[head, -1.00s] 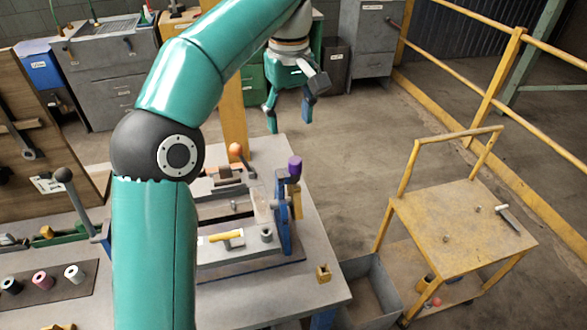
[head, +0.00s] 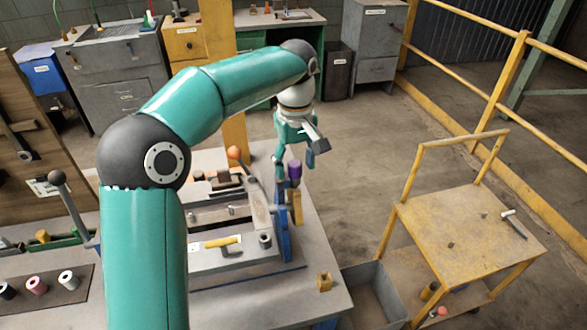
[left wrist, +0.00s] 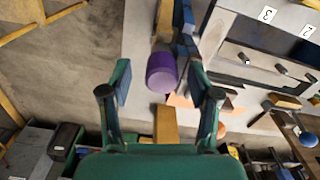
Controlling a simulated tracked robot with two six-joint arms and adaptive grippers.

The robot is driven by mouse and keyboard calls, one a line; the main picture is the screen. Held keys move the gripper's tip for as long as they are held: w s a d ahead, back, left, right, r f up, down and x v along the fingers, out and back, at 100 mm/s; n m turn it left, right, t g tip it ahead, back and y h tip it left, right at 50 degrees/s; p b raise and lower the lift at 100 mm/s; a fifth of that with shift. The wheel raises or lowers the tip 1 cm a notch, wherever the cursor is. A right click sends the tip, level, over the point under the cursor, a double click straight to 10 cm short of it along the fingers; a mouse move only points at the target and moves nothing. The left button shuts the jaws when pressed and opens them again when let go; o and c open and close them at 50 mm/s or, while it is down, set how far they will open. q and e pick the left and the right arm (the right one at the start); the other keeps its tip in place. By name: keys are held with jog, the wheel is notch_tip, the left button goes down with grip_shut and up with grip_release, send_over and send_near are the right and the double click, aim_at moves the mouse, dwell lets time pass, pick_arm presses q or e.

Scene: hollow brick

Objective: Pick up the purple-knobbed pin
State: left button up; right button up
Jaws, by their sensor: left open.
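The purple-knobbed pin shows its purple knob (head: 294,170) at the right side of the machine, above a blue upright part. In the left wrist view the knob (left wrist: 162,72) lies between the two fingers, a little beyond the fingertips. My left gripper (head: 294,172) is open, hanging down over the pin with its fingers around the knob in the head view. The left wrist view shows the same gripper (left wrist: 163,88) with nothing clamped. The pin's lower part is hidden. My right gripper is not in view.
The machine stands on a grey table (head: 325,300) with a yellow handle (head: 222,243) and an orange ball knob (head: 234,153). A small brass block (head: 325,281) sits near the table's right edge. A grey bin (head: 375,300) and yellow cart (head: 470,235) stand to the right.

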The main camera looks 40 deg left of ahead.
pick_arm(q)
grip_shut()
dwell(0.3)
jog(key=shift+r, duration=0.15)
